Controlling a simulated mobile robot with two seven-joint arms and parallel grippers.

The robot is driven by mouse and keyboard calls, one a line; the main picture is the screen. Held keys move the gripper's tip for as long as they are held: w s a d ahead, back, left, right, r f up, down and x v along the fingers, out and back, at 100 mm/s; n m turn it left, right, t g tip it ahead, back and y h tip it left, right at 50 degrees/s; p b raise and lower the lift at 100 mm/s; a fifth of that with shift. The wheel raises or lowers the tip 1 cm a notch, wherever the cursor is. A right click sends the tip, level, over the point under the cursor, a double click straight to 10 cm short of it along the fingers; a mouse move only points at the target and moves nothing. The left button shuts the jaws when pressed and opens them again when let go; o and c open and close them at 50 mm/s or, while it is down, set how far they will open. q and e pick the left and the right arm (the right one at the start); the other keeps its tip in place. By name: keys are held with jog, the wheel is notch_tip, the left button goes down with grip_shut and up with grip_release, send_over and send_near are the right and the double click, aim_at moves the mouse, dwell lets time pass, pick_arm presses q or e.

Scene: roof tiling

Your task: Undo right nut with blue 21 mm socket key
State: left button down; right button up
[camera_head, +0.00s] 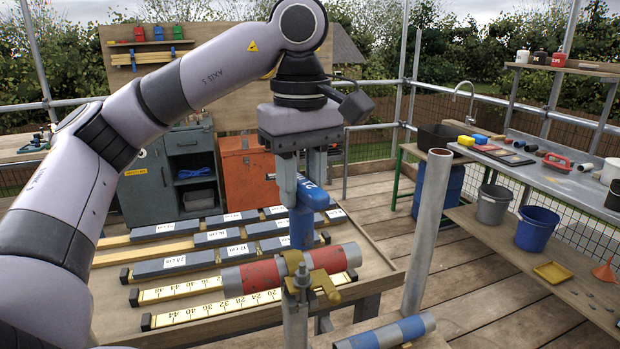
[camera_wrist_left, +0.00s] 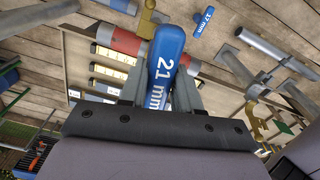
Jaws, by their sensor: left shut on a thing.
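My left gripper (camera_head: 303,190) is shut on the blue 21 mm socket key (camera_head: 302,230). The key's handle, marked "21 mm", shows between the fingers in the left wrist view (camera_wrist_left: 166,68). Its shaft points down at the brass-coloured coupler (camera_head: 325,284) on the red-banded tube (camera_head: 255,274). The key's lower end is at or just above the coupler's top; I cannot tell whether it sits on a nut. A grey bolt or nut (camera_head: 302,275) shows at the coupler's front. My right gripper is not in view.
An upright grey tube (camera_head: 427,230) stands to the right of the coupler, with a blue-banded tube (camera_head: 385,333) low in front. A blue 17 mm key (camera_wrist_left: 205,18) lies beyond in the left wrist view. Behind is a table (camera_head: 110,310) with labelled slabs and rulers.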

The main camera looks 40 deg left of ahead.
aim_at(302, 226)
pick_arm(q)
jog(key=shift+f, duration=2.35)
jog(key=shift+f+b, duration=1.1)
jog(key=shift+n, duration=0.4)
jog(key=shift+n+b, duration=0.3)
jog(key=shift+n, duration=0.2)
jog(key=shift+r+n, duration=0.2)
jog(key=shift+n, duration=0.4)
jog(key=n+p, duration=0.1)
jog(key=n, duration=0.3)
jog(key=shift+f, duration=0.1)
